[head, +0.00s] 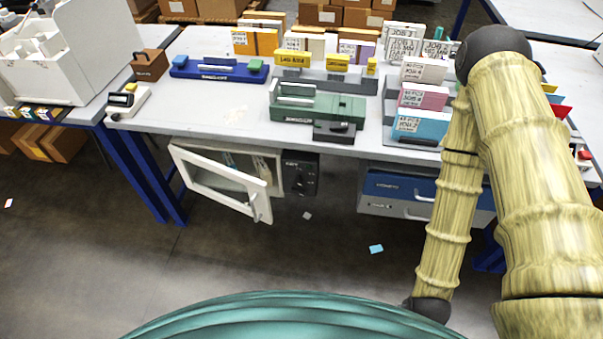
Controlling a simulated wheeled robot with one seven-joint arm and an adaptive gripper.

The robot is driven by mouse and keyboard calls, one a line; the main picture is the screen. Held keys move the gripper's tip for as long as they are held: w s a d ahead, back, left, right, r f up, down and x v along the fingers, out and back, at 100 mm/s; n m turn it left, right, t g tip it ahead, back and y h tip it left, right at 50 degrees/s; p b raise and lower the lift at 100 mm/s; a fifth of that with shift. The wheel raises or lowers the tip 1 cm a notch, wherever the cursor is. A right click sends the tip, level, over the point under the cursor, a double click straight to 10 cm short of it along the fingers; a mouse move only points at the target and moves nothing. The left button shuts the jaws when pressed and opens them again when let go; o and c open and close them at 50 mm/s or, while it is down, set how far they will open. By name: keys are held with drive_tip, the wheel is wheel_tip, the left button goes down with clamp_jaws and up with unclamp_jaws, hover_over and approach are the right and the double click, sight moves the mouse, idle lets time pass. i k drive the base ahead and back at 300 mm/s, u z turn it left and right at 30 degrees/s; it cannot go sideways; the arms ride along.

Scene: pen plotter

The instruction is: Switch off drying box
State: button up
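A white box with a glazed door (222,182) hangs under the front of the table and looks like the drying box. Its door stands open, swung toward me, with a handle at its right edge. A black control panel (301,174) sits at the box's right side, with small dark knobs or switches. Their settings are too small to read. My arm, with a bamboo look, comes down on the right side of the view. My gripper is not in view.
The grey table (215,115) carries a green device (317,107), a blue stapler-like tool (217,70) and labelled card stacks (421,126). Blue and grey drawers (400,186) hang right of the panel. Paper scraps, one blue (376,249), lie on the floor. Floor before the box is mostly clear.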

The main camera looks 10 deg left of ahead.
sight(300, 193)
drive_tip(key=u, duration=2.05)
drive_tip(key=k, duration=0.45)
drive_tip(key=z, duration=1)
